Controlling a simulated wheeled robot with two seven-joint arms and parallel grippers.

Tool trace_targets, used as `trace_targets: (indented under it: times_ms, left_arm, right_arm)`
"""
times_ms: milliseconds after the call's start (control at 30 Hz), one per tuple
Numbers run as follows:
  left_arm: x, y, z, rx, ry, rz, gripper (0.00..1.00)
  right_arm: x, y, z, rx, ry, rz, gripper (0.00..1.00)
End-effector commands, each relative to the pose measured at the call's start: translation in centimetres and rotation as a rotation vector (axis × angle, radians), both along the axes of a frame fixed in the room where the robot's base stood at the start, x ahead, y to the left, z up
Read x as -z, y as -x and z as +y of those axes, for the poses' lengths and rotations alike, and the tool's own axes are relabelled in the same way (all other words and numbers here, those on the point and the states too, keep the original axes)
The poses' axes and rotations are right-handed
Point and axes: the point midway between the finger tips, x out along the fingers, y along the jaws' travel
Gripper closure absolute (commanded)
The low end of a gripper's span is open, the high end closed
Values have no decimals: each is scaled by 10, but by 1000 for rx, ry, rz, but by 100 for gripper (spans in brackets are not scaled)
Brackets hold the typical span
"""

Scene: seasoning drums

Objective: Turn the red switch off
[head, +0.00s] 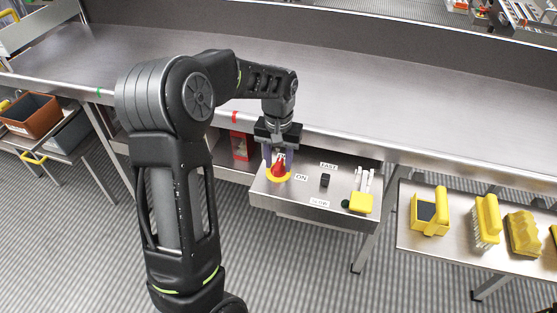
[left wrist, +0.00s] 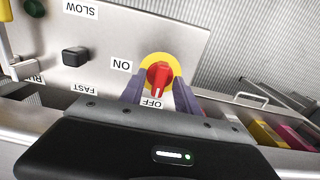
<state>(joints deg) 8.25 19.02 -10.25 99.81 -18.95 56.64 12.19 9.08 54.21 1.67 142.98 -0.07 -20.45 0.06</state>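The red switch (head: 279,169) is a knob on a round yellow plate at the left of the grey control panel (head: 316,205). In the left wrist view the red switch (left wrist: 160,75) has its white-marked end toward the OFF label (left wrist: 152,104). The ON label (left wrist: 121,65) is to its left there. My left gripper (head: 280,158) points down over the switch, its two purple fingers apart, one on each side of it. In the left wrist view, gaps seem to show between fingers and knob; contact is not clear. My right gripper is not in view.
A black switch (head: 325,180) and a yellow block (head: 361,203) are on the same panel to the right. A long metal table (head: 400,135) runs behind. A side table at right holds yellow brushes (head: 485,220). A brown bin (head: 30,115) is at far left.

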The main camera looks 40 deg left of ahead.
Motion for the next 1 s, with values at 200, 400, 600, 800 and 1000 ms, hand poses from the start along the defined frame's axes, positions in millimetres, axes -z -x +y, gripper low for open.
trace_targets:
  times_ms: [200, 400, 600, 800, 1000]
  left_arm:
    - [-17, -1, 0, 0, 0, -3, 62]
    - [-51, -1, 0, 0, -1, -5, 62]
    - [-75, -1, 0, 0, 0, -3, 62]
    - [-78, 0, 0, 0, 0, -1, 62]
    - [-78, 0, 0, 0, 0, -1, 62]
  right_arm:
    - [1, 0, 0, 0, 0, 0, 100]
    - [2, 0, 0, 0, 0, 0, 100]
    - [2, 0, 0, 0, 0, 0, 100]
    - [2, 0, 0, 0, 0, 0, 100]
    - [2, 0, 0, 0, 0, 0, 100]
